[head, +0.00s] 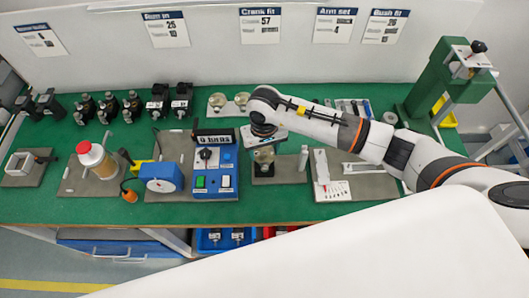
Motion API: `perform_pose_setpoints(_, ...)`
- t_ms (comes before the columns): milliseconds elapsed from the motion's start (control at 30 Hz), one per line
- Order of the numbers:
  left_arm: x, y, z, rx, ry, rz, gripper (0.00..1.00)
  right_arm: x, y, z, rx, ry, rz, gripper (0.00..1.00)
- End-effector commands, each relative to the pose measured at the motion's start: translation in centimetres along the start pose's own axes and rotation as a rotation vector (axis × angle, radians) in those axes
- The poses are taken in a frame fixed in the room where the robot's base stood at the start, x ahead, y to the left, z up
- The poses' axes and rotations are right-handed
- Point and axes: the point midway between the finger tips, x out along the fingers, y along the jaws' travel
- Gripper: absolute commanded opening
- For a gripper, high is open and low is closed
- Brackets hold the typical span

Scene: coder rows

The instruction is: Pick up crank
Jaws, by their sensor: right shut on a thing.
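My right gripper (264,140) hangs at the end of the right arm, above the middle of the green bench. It is shut on a small part, most likely the crank, which the gripper and wrist mostly hide. Behind, two similar round brass-coloured pieces (241,98) sit on a light plate. My left gripper is not in view.
A blue control box (215,171) with buttons stands close left of the gripper. A slim grey post (303,158) stands close right. A plate with a white bracket (321,165) lies farther right, a green press (440,85) at far right. Black parts (158,100) line the back left.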

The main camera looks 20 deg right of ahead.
Motion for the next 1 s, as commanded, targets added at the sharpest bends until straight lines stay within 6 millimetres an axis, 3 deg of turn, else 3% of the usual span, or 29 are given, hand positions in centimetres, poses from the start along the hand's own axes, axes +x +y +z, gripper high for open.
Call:
perform_pose_setpoints(333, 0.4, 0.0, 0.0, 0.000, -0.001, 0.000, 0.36, -0.9, 0.0, 0.2, 0.000, -0.006, 0.002, 0.30)
perform_pose_setpoints(767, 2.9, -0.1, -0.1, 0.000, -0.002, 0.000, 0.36, -8.5, 0.0, 0.2, 0.000, -0.006, 0.000, 0.30)
perform_pose_setpoints(1000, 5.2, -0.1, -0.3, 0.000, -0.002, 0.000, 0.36, -9.0, -0.1, 0.2, -0.001, -0.004, -0.001, 0.30)
